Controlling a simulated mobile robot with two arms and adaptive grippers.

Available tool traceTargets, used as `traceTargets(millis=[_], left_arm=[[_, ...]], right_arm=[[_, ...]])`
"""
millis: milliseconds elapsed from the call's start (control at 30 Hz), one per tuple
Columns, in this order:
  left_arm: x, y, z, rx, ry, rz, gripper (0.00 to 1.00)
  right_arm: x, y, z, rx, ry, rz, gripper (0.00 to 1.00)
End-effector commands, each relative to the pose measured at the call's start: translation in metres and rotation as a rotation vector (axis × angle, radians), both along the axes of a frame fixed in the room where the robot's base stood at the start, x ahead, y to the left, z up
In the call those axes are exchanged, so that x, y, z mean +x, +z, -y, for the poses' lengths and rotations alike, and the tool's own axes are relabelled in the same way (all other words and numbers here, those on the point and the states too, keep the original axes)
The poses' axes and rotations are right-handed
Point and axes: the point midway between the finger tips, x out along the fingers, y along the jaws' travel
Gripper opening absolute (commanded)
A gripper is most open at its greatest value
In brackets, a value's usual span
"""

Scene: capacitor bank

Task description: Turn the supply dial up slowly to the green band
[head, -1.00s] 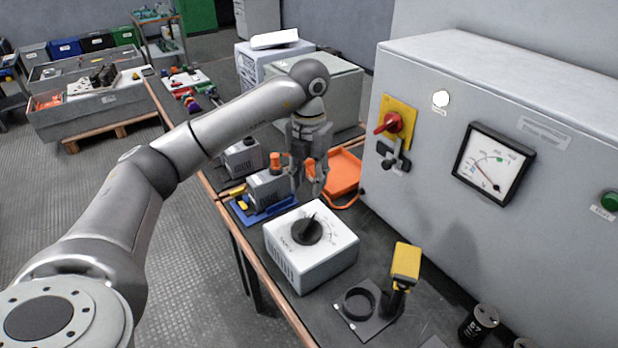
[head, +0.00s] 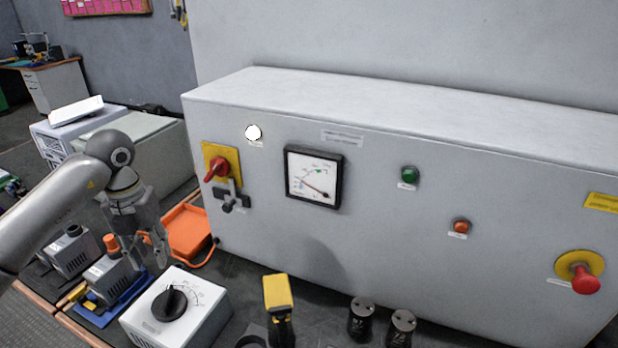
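The supply dial (head: 170,304) is a black knob on top of a white box (head: 205,318) with scale marks around it, at the lower left. A square panel meter (head: 314,177) on the grey cabinet has a red needle lying toward the lower left of its scale, away from the small green band (head: 320,170). My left gripper (head: 150,264) hangs fingers down behind the dial box, apart from the knob. Its fingers look spread with nothing between them. My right gripper is out of view.
The grey cabinet (head: 420,260) carries a red switch (head: 217,169), a green button (head: 409,175), an orange button (head: 461,226) and a red emergency knob (head: 585,280). A yellow-headed tool (head: 278,292) and two dark cylinders (head: 361,318) stand right of the dial. An orange tray (head: 187,232) lies behind.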

Motion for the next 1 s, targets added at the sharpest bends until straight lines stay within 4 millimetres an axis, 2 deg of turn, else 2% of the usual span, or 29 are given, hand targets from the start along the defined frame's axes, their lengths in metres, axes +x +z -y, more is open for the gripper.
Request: traceTargets(millis=[100,300,400,567,767,1000], left_arm=[[-0.001,0.002,0.000,0.001,0.000,-0.001,0.33],[-0.010,0.001,0.000,0.003,0.001,-0.003,0.33],[-0.015,-0.004,0.002,0.002,-0.001,-0.003,0.33],[-0.018,-0.015,0.003,0.001,-0.002,-0.002,0.33],[-0.019,-0.044,0.003,0.000,0.000,-0.006,0.33],[-0.019,-0.090,0.003,-0.001,-0.001,-0.005,0.33]], right_arm=[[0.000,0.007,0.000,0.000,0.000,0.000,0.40],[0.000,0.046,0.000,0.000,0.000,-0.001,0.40],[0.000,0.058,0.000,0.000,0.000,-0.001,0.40],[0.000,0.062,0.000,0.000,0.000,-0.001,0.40],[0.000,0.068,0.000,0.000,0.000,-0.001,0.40],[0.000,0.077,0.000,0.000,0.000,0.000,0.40]])
